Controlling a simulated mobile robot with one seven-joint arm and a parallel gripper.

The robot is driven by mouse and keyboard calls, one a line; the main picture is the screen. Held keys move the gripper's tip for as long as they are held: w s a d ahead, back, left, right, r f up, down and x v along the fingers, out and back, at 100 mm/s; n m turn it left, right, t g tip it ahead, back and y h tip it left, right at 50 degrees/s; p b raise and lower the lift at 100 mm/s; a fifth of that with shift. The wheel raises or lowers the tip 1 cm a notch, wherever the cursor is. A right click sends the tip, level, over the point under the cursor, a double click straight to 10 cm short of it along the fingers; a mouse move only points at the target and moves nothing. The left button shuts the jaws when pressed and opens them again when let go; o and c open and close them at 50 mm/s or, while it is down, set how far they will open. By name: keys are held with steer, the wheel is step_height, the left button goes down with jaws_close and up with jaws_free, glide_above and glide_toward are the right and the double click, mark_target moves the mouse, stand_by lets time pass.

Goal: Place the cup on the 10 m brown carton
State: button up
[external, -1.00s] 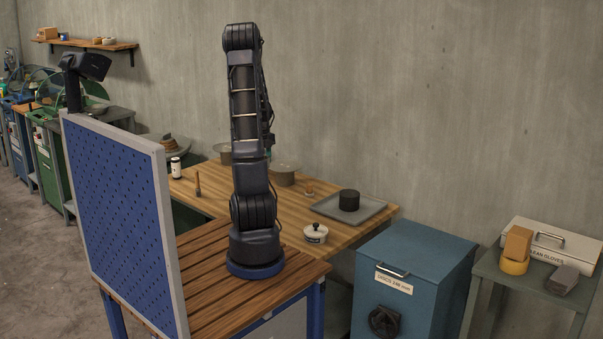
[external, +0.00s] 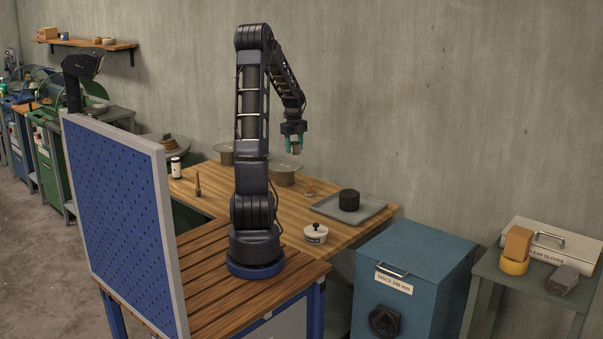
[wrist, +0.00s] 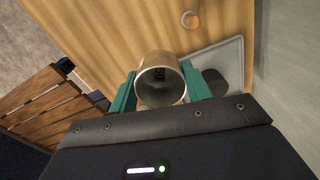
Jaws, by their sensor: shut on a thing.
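My gripper (external: 293,138) is high above the back of the wooden bench, with its teal fingers pointing down. In the wrist view the fingers are shut on a metallic cup (wrist: 161,84), one on each side, and its round opening faces the camera. Dark digits mark the cup. The cup shows as a small grey shape in the external view (external: 295,149), clear of the bench. A brown carton-like block (external: 517,243) sits at the far right on a yellow roll; no 10 m label is readable. Brown boxes (external: 47,33) also lie on the wall shelf.
A grey tray (external: 325,207) holds a dark cylinder (external: 349,200). A lidded pot (external: 316,233) stands at the bench front, and a small wooden piece (external: 309,187) is near the tray. A blue cabinet (external: 415,280) stands between bench and right-hand stand.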

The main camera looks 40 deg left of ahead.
steer(key=w+d+r+m, duration=0.2)
steer(key=w+d+r, duration=0.1)
steer(key=w+d, duration=0.65)
steer(key=w+d+r+m, duration=0.25)
steer(key=w+d, duration=0.45)
steer(key=d, duration=0.6)
steer(key=w+d+r+m, duration=0.1)
steer(key=w+d+r, duration=0.15)
steer(key=d, duration=1.15)
steer(key=w+d+r+m, duration=0.1)
steer(key=d+r+m, duration=0.15)
steer(key=d, duration=1.25)
step_height(320, 180, up, 11)
steer(key=m, duration=0.5)
glide_above(521, 231)
step_height(521, 231, down, 19)
steer(key=shift+s+f, duration=0.1)
steer(key=shift+f, duration=0.1)
